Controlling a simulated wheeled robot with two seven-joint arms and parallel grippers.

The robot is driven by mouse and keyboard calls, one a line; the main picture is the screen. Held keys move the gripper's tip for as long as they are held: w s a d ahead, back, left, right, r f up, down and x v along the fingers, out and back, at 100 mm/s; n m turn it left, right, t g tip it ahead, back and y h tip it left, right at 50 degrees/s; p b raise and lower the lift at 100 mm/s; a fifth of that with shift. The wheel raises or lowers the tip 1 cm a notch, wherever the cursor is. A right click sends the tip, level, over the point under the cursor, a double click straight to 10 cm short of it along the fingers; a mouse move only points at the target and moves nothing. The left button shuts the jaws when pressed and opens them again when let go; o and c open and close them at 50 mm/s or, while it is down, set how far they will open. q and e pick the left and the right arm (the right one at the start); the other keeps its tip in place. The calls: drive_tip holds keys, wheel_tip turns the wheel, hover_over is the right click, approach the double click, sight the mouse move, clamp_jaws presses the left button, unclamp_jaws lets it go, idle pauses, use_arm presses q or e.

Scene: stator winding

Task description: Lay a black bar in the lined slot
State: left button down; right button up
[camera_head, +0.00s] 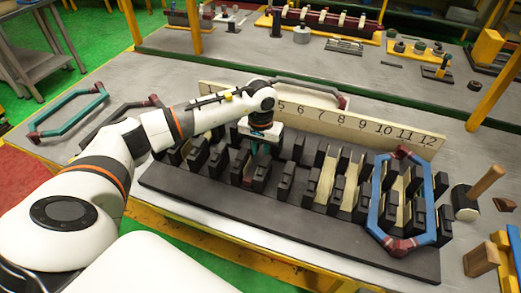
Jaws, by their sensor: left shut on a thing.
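The black slotted block (230,203) lies across the table with rows of upright black teeth. Cream liners (326,178) show in several slots right of the middle. My left gripper (254,148) points down over the left-middle slots, shut on a black bar. The bar is mostly hidden by the gripper and the dark teeth, so I cannot tell whether it touches a slot. A blue coil with dark red ends (429,205) lies over the block's right end, around lined slots. My right gripper is not in view.
A numbered cream board (390,128) stands behind the block. A teal coil (55,125) and a dark coil (118,112) lie at the left, the latter partly behind my arm. A wooden-handled mallet (467,198) and wooden blocks (481,260) are at the right.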

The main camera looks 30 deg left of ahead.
sight(260, 154)
use_arm(q)
drive_tip(key=shift+f, duration=0.15)
idle(0.3)
drive_tip(key=c, duration=1.2)
unclamp_jaws()
drive_tip(key=shift+o, duration=0.2)
drive_tip(key=shift+r, duration=0.8)
drive_tip(key=shift+r, duration=0.1)
wheel_tip(260, 154, up, 7)
drive_tip(key=p, duration=0.3)
drive_tip(key=shift+r+p, duration=0.2)
drive_tip(key=shift+p, duration=0.15)
